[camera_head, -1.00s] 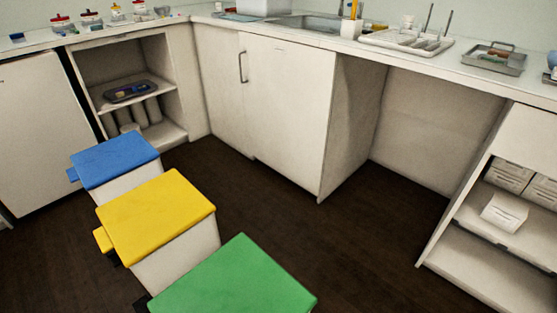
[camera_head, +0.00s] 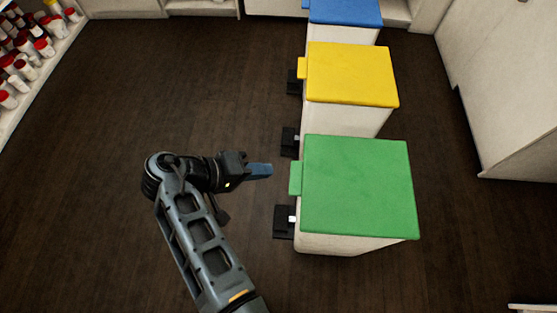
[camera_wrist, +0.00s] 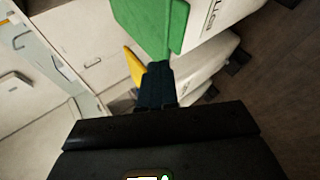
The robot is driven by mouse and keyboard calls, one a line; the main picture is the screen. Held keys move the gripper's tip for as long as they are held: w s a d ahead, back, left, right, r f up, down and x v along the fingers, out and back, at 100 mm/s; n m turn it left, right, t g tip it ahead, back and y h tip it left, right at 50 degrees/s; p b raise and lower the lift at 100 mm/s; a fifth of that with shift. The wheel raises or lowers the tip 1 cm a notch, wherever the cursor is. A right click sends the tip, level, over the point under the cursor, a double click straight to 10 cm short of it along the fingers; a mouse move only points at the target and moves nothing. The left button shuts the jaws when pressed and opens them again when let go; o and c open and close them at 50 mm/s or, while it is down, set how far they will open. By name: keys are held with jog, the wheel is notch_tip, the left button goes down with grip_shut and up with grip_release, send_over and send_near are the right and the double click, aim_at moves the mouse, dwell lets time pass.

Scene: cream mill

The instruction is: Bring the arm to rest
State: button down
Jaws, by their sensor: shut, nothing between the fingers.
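My gripper (camera_head: 262,170) is low over the dark floor in the head view, just left of the bin with the green lid (camera_head: 358,185). Its fingers are together and point right toward the tab of that lid, with a small gap in this view. In the wrist view my gripper (camera_wrist: 158,72) shows as dark closed fingers with nothing visible between them. The green lid (camera_wrist: 150,22) is beyond the fingertips there, and I cannot tell how far off. My arm is bent and partly extended.
Behind the green-lidded bin stand a yellow-lidded bin (camera_head: 352,75) and a blue-lidded bin (camera_head: 345,12), all lids closed. Black pedals (camera_head: 284,221) stick out on their left. A shelf of red-capped jars (camera_head: 25,60) is at far left. A white cabinet (camera_head: 500,80) is at right. Open floor (camera_head: 170,90) lies left.

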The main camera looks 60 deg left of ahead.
jog(key=shift+v, duration=1.45)
jog(key=s+d+f+m+g+y+p, duration=0.1)
jog(key=d+f+g+y+p, duration=0.15)
jog(key=d+f, duration=0.4)
jog(key=s+d+f+m+g+y+p, duration=0.1)
jog(key=d+f+m+g, duration=0.15)
jog(key=d, duration=0.65)
jog(key=s+d+r+m+y+p, duration=0.1)
jog(key=s+d+r+m+y, duration=0.1)
jog(key=d, duration=0.5)
jog(key=s+d+r+m+t+h+p, duration=0.1)
jog(key=s+d+r+m+t, duration=0.1)
jog(key=d+r, duration=0.6)
jog(key=s+d+r+m+t+h+p, duration=0.1)
jog(key=d+r+m+t, duration=0.3)
jog(key=d+r, duration=0.5)
jog(key=s+d+r+m+t+h+p, duration=0.1)
jog(key=s+d+r+m+t+p, duration=0.1)
jog(key=d+r, duration=0.7)
notch_tip(320, 180, up, 8)
jog(key=shift+s+f+m+t, duration=0.15)
jog(key=shift+s+m+t, duration=0.25)
jog(key=shift+s+m, duration=0.3)
jog(key=shift+w+d, duration=0.1)
jog(key=shift+d, duration=0.05)
